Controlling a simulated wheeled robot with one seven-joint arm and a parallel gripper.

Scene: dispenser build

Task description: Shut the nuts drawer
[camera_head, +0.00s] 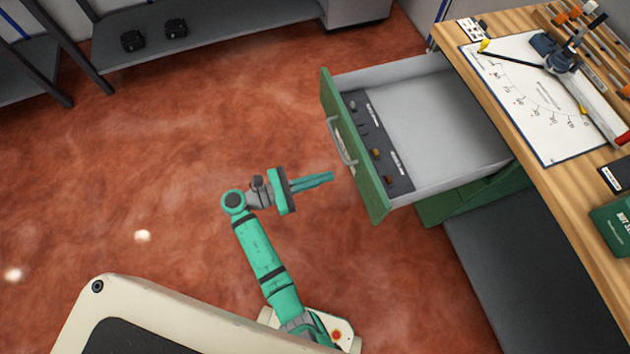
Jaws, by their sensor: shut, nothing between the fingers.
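A drawer (440,108) with a green front (371,186) and pale grey inner walls stands pulled out from under the wooden workbench. A grey bar handle (340,142) is on the outer face of its front, beside a label too small to read. I cannot tell from the label whether this is the nuts drawer. Inside, a dark strip (372,135) with several small parts lies along the front. My gripper (332,176) is shut and empty. It points right, towards the outer face of the drawer front, just below the handle in the picture, with a small gap visible.
The wooden bench top (520,30) holds a white chart sheet (510,80), tools and a green box (612,225). A green cabinet part (480,195) sits below the drawer. A grey shelf (215,35) stands at the back. The red floor around my arm is clear.

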